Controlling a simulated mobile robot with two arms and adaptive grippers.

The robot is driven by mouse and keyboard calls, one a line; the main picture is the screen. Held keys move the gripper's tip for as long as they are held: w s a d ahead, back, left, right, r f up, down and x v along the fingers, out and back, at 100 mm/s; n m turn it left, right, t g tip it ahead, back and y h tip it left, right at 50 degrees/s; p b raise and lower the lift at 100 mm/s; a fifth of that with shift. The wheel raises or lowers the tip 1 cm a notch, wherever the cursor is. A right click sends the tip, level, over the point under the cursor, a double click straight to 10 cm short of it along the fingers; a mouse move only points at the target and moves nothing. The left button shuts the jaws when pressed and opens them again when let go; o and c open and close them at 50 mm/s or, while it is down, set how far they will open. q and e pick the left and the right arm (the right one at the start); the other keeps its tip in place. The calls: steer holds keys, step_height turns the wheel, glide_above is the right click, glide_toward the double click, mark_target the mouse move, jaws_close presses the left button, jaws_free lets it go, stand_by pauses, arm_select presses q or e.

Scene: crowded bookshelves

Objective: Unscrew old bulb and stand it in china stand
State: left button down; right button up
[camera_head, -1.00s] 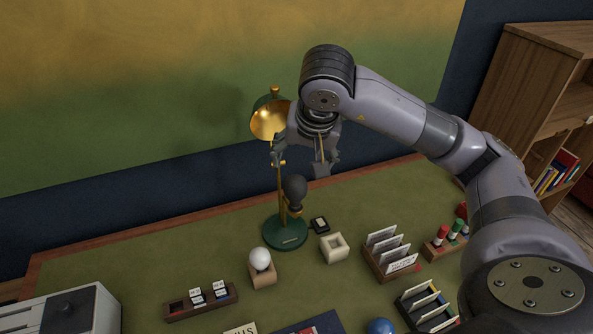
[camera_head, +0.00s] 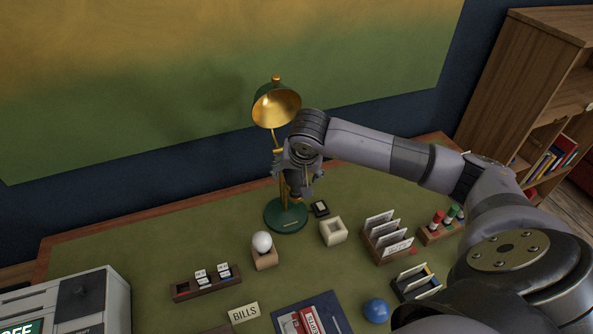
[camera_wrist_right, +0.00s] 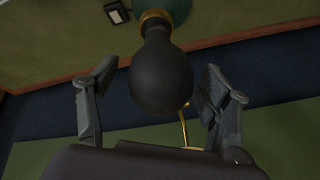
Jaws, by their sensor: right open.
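The old bulb (camera_wrist_right: 160,75) is dark and sits in a brass socket (camera_wrist_right: 155,18) above the green lamp base (camera_head: 286,216). My right gripper (camera_head: 294,186) is over it from above, mostly hiding it in the head view. In the right wrist view the open fingers stand on both sides of the bulb, with gaps between. The china stand (camera_head: 333,232) is a white, square block with an empty opening, right of the lamp base. A white bulb (camera_head: 262,241) stands in a wooden block (camera_head: 264,260). My left gripper is out of view.
The lamp's brass-lined shade (camera_head: 276,106) rises close behind my right gripper. A small black item (camera_head: 320,208) lies between base and china stand. A card rack (camera_head: 386,238) stands farther right, a wooden tray (camera_head: 206,284) front left, a blue ball (camera_head: 376,310) in front.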

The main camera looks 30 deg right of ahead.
steer(key=shift+c, duration=0.3)
steer(key=shift+c, duration=0.7)
steer(key=c, duration=0.9)
steer(key=shift+f+n+b, duration=0.1)
steer(key=shift+n+b, duration=0.4)
steer(key=shift+b, duration=0.05)
steer(key=n+y+b, duration=0.1)
steer(key=n+b, duration=0.1)
steer(key=n, duration=0.1)
steer(key=shift+y, duration=0.4)
steer(key=n+y+b, duration=0.1)
steer(key=n, duration=0.1)
steer(key=shift+n, duration=0.3)
steer(key=shift+n+y+b, duration=0.3)
steer(key=shift+n+b, duration=0.05)
steer(key=shift+n, duration=0.35)
